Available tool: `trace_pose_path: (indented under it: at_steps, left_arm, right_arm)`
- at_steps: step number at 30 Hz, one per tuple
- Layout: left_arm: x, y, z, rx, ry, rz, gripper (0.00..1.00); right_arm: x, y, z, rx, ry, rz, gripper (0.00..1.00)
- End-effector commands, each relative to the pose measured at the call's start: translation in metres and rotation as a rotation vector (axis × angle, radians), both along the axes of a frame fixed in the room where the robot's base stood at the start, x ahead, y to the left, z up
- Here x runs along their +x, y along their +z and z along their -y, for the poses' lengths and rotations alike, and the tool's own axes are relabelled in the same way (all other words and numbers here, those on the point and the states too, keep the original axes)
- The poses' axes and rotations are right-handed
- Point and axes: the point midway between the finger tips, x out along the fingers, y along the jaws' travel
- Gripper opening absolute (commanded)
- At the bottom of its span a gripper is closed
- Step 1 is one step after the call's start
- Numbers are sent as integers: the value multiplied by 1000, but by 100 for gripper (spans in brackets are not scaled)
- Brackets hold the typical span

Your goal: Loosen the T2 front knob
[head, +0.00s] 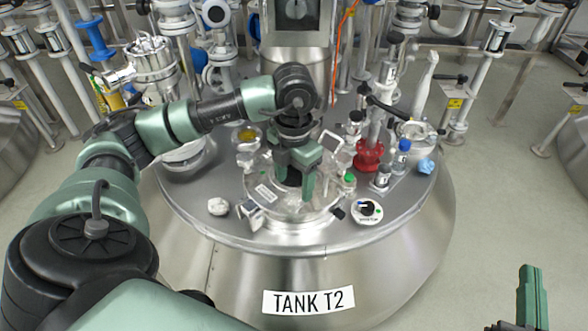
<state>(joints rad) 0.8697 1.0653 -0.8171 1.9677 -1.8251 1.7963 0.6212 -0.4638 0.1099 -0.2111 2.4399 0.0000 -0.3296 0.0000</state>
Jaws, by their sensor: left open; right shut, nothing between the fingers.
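Tank T2 (224,265) stands in front of me with a round hatch (318,222) in its top. A small black knob (338,212) sticks out at the front right of the hatch rim. I cannot tell whether it is tight or loose. My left gripper (294,186) points down over the hatch. Its green fingers are apart with nothing held, behind and to the left of the knob, and not visibly touching it. The gripper hides part of the hatch. My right gripper (532,290) is shut and empty at the lower right, off the tank.
A round white plate with a black dial (367,210) lies right of the knob. A crumpled white piece (218,206) and a small white device (250,213) lie left. A red fitting (368,155), a blue-capped bottle (401,158) and blue crumple (426,166) stand right.

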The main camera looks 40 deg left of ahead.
Motion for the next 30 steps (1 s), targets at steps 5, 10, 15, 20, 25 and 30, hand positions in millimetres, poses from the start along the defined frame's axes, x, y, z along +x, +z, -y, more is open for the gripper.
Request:
trace_pose_path:
  at_steps: [5,10,15,20,25,30]
  left_arm:
    - [0,5,0,0,0,0,64]
    - [0,5,0,0,0,0,64]
    - [-1,2,7,-21,-12,-2,68]
    - [-17,-13,84,-266,-126,-25,68]
    - [-74,19,247,-912,-245,-77,68]
    - [-99,146,334,-1695,-20,-110,68]
  right_arm:
    - [-1,-16,3,-21,-5,-81,0]
    - [-1,-18,3,-23,-6,-89,0]
    - [-1,-18,3,-23,-5,-88,0]
    - [-1,-18,3,-23,-5,-87,0]
    - [-1,-17,3,-23,-5,-87,0]
    - [-1,-17,3,-23,-5,-86,0]
